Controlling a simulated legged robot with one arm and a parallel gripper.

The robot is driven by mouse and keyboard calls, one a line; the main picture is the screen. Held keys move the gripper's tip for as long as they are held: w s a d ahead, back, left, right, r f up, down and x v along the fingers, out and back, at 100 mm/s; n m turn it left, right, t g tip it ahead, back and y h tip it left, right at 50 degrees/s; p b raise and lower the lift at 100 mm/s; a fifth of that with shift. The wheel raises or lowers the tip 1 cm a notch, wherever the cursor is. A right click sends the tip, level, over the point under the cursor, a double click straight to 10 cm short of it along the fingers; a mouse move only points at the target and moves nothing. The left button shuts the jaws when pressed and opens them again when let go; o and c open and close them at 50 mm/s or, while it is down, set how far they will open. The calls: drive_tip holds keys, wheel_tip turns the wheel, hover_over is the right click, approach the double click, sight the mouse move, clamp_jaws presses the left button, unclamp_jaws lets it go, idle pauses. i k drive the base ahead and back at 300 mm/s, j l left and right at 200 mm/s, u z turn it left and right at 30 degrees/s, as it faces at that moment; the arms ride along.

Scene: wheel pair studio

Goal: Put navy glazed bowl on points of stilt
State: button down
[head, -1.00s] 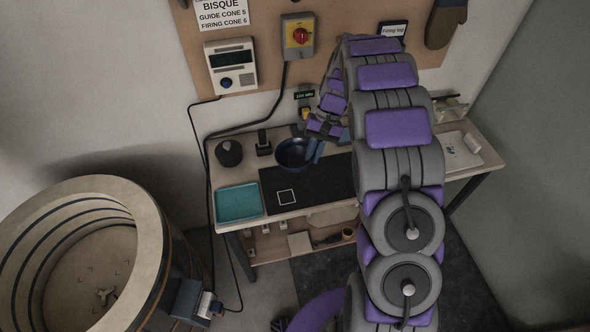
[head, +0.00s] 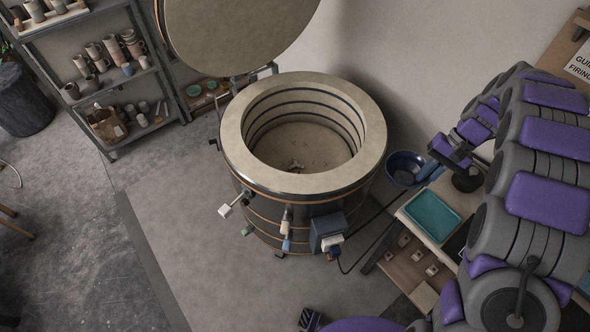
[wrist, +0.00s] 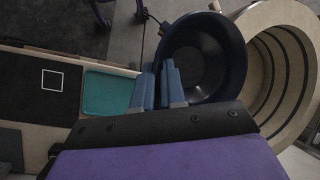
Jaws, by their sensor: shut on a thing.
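The navy glazed bowl (head: 403,167) is held upright beside the right side of the kiln in the head view. My gripper (head: 428,172) is shut on the bowl's near rim. In the wrist view, the blue fingers of my gripper (wrist: 159,86) close on the edge of the bowl (wrist: 205,58), which looks empty. The stilt (head: 296,165) is a small pronged piece on the floor inside the open kiln (head: 240,150). Its points are too small to make out well. The stilt is hidden in the wrist view.
The kiln's round lid (head: 235,35) is raised behind it. The kiln wall (wrist: 275,22) is close to the bowl in the wrist view. A teal tray (head: 432,216) sits on the bench at right. Shelves of pottery (head: 100,70) stand at far left. The floor left of the kiln is clear.

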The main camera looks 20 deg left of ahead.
sight(296, 163)
drive_tip(key=i+j+u, duration=0.1)
drive_tip(key=u, duration=0.35)
drive_tip(key=i+j+u, duration=0.15)
drive_tip(key=u, duration=0.3)
drive_tip(key=i+j+u, duration=0.1)
drive_tip(key=u, duration=0.35)
drive_tip(key=i+j, duration=0.1)
drive_tip(key=i, duration=0.45)
